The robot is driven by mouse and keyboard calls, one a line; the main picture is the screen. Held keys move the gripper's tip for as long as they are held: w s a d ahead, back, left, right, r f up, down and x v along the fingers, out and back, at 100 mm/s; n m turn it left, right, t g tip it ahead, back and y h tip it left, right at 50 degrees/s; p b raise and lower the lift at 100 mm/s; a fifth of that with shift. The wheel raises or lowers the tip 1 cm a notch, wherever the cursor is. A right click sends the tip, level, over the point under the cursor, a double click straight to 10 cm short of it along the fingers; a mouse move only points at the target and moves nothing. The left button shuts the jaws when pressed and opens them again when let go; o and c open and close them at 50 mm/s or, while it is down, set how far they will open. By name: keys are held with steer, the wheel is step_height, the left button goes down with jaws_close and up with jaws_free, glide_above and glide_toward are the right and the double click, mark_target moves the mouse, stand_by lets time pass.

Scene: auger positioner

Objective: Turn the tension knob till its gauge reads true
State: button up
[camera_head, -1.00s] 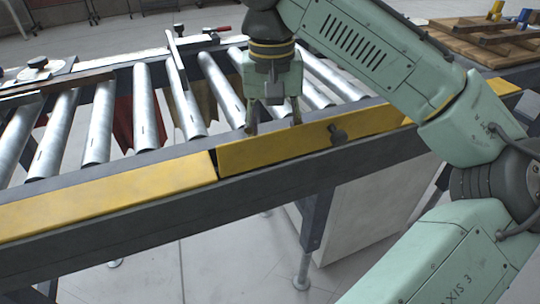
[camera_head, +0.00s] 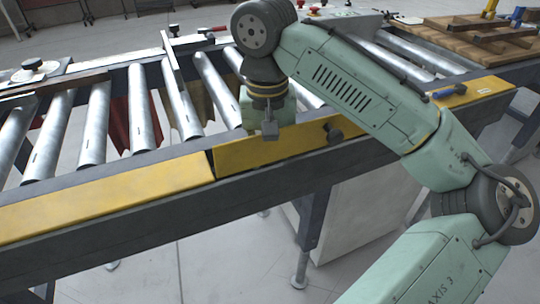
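A dark round knob (camera_head: 334,134) sticks out from the front face of the raised yellow guard (camera_head: 285,149). I cannot tell for sure that it is the tension knob. No gauge can be made out. My gripper (camera_head: 270,131) hangs just behind and over the yellow guard, left of this knob and apart from it. Its fingers are not clearly seen from here, so its opening is hidden. Another black knob (camera_head: 33,64) sits on a white plate at the far left.
Steel rollers (camera_head: 95,125) fill the conveyor behind the yellow rail (camera_head: 100,200). A blue-handled tool (camera_head: 450,91) lies on the rail at the right. A wooden pallet (camera_head: 490,42) sits at the back right. An upright bar (camera_head: 175,68) stands among the rollers.

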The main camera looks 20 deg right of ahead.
jaws_close()
steer(key=shift+r, duration=0.1)
steer(key=n+p, duration=0.2)
steer(key=p, duration=0.1)
steer(key=shift+r, duration=0.15)
steer(key=shift+n+p, duration=1.4)
steer(key=shift+n, duration=0.5)
steer(key=shift+f, duration=0.2)
steer(key=shift+o, duration=2.4)
jaws_free()
